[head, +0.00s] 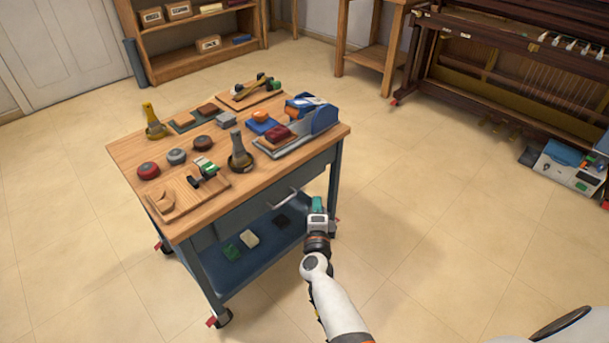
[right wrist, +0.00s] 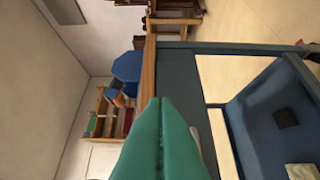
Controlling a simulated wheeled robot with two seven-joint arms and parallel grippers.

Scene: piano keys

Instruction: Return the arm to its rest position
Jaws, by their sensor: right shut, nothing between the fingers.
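My right gripper (head: 317,204) is at the front right side of the wooden-topped cart (head: 165,155), in front of its drawer. Its green fingers (right wrist: 160,140) are pressed together in the right wrist view, with nothing between them. The drawer handle (head: 283,198) is just to the left of the gripper in the head view; they look apart, but I cannot tell the exact gap. My right arm (head: 335,300) reaches up from the bottom of the head view. My left gripper is not in view.
The cart top holds several tools, pucks and a blue tray-like tool (head: 318,115). Its lower shelf (head: 265,240) carries small blocks. An open upright piano (head: 500,70) stands at the back right, with a box (head: 570,168) on the floor. Floor right of the cart is clear.

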